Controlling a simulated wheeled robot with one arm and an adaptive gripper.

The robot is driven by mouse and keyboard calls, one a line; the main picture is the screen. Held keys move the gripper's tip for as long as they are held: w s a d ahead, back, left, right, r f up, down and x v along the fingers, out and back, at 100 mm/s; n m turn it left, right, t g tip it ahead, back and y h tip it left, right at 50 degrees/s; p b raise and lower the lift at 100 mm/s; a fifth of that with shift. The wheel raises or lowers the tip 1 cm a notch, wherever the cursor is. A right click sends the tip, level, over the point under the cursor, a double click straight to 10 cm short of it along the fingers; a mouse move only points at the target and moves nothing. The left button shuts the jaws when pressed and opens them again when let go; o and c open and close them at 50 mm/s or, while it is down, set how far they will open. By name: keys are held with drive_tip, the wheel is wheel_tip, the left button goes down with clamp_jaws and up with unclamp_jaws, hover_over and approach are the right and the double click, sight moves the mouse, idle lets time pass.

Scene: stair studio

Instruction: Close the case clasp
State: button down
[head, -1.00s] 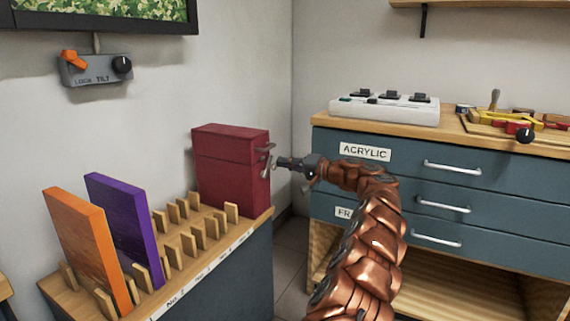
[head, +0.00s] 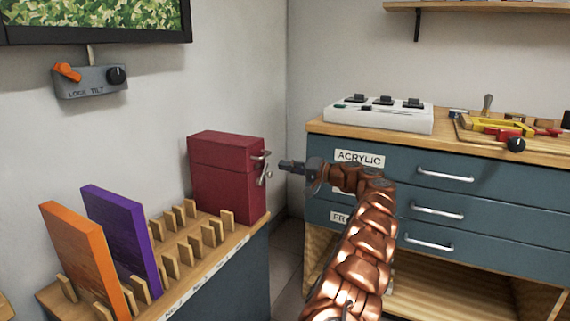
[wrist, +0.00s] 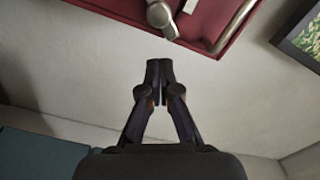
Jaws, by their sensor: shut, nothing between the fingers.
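The dark red case (head: 222,187) stands upright at the far end of the wooden shelf top. A seam runs around it below its top. The metal clasp (head: 265,171) is on its right-hand face, with one piece near the seam and one hanging lower. Whether the two engage cannot be told. In the wrist view the case (wrist: 128,9) spans the top edge, with a rounded metal clasp part (wrist: 158,15) and a bent metal bar (wrist: 236,25). My gripper (head: 284,164) is just right of the clasp, apart from it. Its fingertips (wrist: 160,64) are together and empty.
An orange panel (head: 82,262) and a purple panel (head: 122,238) stand among wooden pegs left of the case. A blue drawer cabinet (head: 450,215) stands at the right, holding a white switch box (head: 380,118). A grey wall box (head: 92,82) hangs at left.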

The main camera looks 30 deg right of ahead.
drive_tip(key=p+v, duration=0.2)
drive_tip(key=v, duration=0.8)
drive_tip(key=shift+d+p, duration=0.3)
drive_tip(key=shift+d, duration=0.05)
drive_tip(key=shift+d, duration=0.15)
